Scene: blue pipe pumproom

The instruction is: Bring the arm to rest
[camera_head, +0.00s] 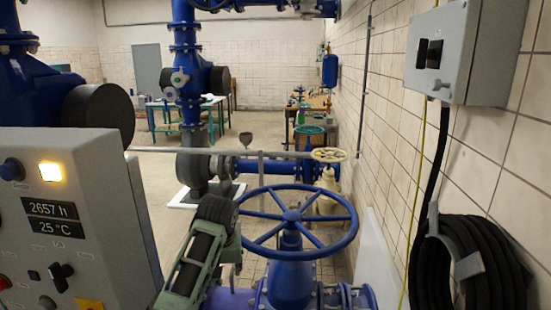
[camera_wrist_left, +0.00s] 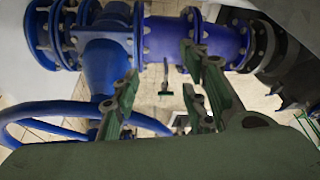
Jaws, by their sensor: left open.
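My left arm (camera_head: 195,262), with green and dark links, reaches up from the bottom middle of the head view. It stands just left of a blue handwheel (camera_head: 291,216). My left gripper (camera_head: 234,257) is partly hidden there behind the arm and close to the wheel's rim. In the left wrist view the green fingers of this gripper (camera_wrist_left: 160,75) are spread apart with nothing between them. The handwheel (camera_wrist_left: 62,112) shows at the left of that view, beside the fingers and not held. My right gripper is not in view.
A blue flanged pipe (camera_wrist_left: 180,42) runs close past the fingertips. A grey control panel (camera_head: 75,215) stands close at the left. A tiled wall (camera_head: 385,130) with a hose coil (camera_head: 470,265) and a switch box (camera_head: 468,50) bounds the right. Open floor (camera_head: 160,170) lies behind.

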